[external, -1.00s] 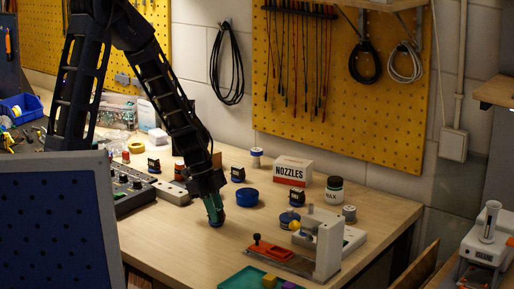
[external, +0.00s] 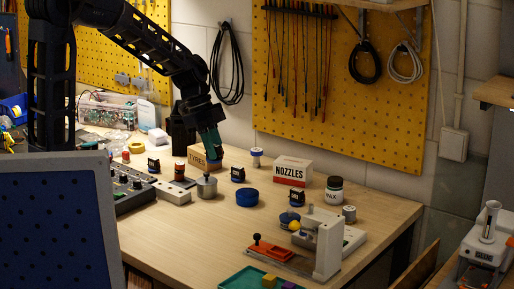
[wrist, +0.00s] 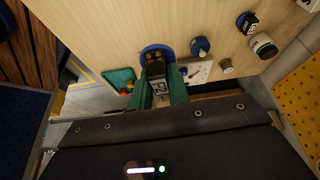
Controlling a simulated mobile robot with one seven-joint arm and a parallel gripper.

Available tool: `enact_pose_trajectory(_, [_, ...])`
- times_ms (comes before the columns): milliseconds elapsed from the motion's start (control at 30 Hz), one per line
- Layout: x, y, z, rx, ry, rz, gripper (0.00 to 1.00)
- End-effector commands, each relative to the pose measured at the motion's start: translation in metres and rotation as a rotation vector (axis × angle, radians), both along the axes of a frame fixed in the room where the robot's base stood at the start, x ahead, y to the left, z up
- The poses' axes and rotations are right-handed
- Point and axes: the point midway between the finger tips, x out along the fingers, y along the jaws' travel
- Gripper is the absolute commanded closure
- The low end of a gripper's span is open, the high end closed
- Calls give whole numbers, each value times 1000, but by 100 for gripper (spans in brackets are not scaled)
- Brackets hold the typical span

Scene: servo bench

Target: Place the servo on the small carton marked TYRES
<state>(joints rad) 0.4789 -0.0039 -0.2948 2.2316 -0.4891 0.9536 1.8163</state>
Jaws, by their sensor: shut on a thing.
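In the wrist view the servo (wrist: 155,66) sits between the green fingers of my gripper (wrist: 157,88). The small tan carton marked TYRES (external: 196,157) stands at the back of the bench in the external view. My gripper and the servo overlap its right part and hide some of its lettering. I cannot tell whether the servo touches the carton. I cannot make out the carton in the wrist view.
A metal tin (external: 206,187) stands in front of the carton. A blue dish (external: 247,198), another servo (external: 238,174) and the NOZZLES carton (external: 292,172) stand to the right. A power strip (external: 176,190) lies to the left. The bench's front middle is clear.

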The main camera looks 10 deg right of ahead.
Motion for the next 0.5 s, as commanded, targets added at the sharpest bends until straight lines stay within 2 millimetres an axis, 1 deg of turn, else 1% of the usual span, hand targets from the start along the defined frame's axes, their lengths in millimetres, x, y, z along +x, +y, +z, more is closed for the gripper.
enact_pose_trajectory(67, [2, 0, 6, -1, -1, 7, 100])
enact_pose_trajectory(133, [9, -2, 10, -1, -1, 30, 100])
enact_pose_trajectory(167, [14, -3, 12, 0, -1, 48, 100])
enact_pose_trajectory(267, [39, -8, 18, -1, 0, 138, 100])
enact_pose_trajectory(367, [78, -13, 24, -1, 0, 272, 100])
enact_pose_trajectory(400, [95, -15, 27, -1, 0, 333, 100])
enact_pose_trajectory(467, [121, -17, 30, 0, 0, 428, 100])
enact_pose_trajectory(500, [139, -18, 32, -1, -1, 489, 100])
